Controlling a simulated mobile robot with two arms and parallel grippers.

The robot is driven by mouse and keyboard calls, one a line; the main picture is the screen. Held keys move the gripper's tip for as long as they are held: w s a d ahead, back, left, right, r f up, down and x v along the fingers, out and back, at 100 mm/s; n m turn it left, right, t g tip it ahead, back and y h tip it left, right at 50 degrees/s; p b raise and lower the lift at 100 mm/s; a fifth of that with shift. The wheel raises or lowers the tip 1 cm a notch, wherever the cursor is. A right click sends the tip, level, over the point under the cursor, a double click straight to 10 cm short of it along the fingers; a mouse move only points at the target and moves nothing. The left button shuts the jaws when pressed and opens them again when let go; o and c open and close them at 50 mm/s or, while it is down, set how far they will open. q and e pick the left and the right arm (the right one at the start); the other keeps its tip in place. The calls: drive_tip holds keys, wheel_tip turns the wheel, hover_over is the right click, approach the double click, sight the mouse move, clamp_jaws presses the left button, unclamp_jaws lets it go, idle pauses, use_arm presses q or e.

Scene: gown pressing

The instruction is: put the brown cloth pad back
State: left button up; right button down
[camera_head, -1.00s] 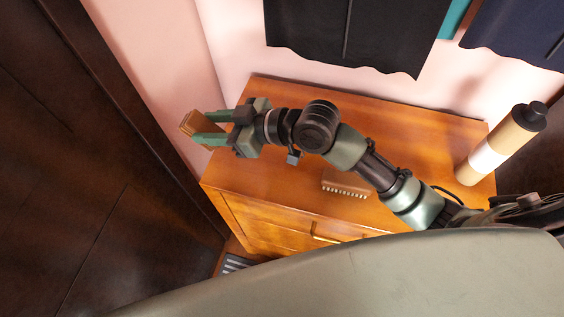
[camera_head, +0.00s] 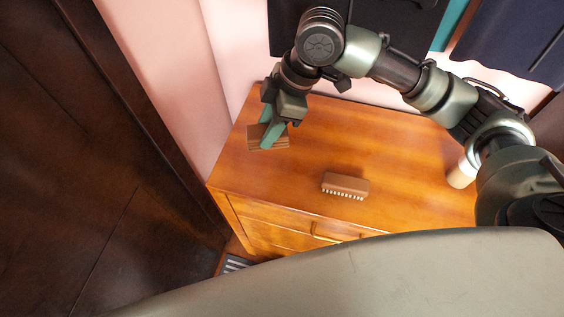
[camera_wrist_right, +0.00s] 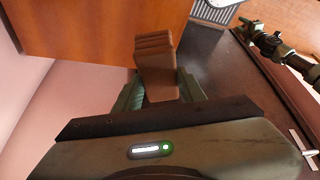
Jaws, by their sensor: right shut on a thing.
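The brown cloth pad (camera_head: 254,136) is a small, layered brown block at the left end of the wooden cabinet top (camera_head: 300,170). My right gripper (camera_head: 268,139) points down, with its green fingers shut on the pad. In the right wrist view the pad (camera_wrist_right: 157,65) sits between the fingers and sticks out past them. I cannot tell whether the pad touches the cabinet top. In the right wrist view, part of another arm of mine shows at the upper right, with what looks like my left gripper (camera_wrist_right: 248,30); its jaws are too small to read.
A brown brush (camera_head: 345,185) with pale bristles lies near the cabinet's front edge. A bottle (camera_head: 461,172) stands at the right end, mostly hidden by my arm. Dark garments (camera_head: 510,45) hang behind. The middle of the top is clear.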

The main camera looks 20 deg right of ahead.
wheel_tip(320, 180, down, 12)
drive_tip(key=shift+w+r+p, duration=0.15)
drive_tip(key=shift+r+p, duration=0.1)
drive_tip(key=shift+p, duration=0.45)
wheel_tip(320, 180, down, 4)
drive_tip(key=shift+f+p, duration=0.1)
drive_tip(key=shift+p, duration=0.25)
drive_tip(key=shift+f, duration=0.15)
drive_tip(key=c, duration=0.8)
unclamp_jaws()
drive_tip(key=shift+c, duration=0.2)
